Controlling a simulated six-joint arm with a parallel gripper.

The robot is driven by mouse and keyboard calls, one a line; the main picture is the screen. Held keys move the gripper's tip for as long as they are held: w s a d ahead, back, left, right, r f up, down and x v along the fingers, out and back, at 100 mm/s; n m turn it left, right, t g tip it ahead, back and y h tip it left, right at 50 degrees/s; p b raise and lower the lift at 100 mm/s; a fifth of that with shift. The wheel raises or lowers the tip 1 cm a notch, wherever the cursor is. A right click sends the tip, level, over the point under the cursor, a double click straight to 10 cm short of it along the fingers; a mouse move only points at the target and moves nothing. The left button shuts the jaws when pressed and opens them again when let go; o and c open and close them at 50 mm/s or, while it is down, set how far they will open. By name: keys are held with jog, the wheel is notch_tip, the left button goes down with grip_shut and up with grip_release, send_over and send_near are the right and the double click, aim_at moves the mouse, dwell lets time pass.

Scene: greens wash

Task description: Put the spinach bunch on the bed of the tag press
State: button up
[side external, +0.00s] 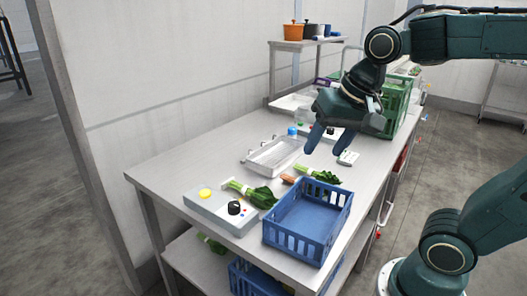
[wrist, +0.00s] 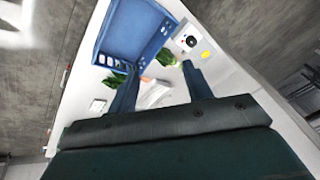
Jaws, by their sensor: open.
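The spinach bunch (side external: 262,195), dark leaves with pale stems, lies at the rear right edge of a grey box-like device (side external: 217,212) with a yellow button and black knob. I cannot tell whether it rests on the device or beside it. I take this device to be the tag press, but no label shows. In the wrist view the leaves (wrist: 165,57) are beside the device (wrist: 180,47), beyond my fingertips. My gripper (side external: 322,152) is open and empty, raised above the table behind the spinach. Its two fingers also show in the wrist view (wrist: 160,80).
A blue crate (side external: 290,243) stands right of the device. Carrots with green tops (side external: 322,176) lie behind it. A shallow metal tray (side external: 272,156) sits farther back, and a small white item (side external: 348,158) near it. A green crate (side external: 398,105) stands at the far end.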

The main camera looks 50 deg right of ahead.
jog(key=s+f+n+t, duration=0.1)
jog(key=s+f+n, duration=0.1)
jog(key=s+n, duration=0.4)
jog(key=shift+s+a+f+n, duration=0.15)
jog(key=shift+s+a+n, duration=0.25)
jog(key=shift+n, duration=0.4)
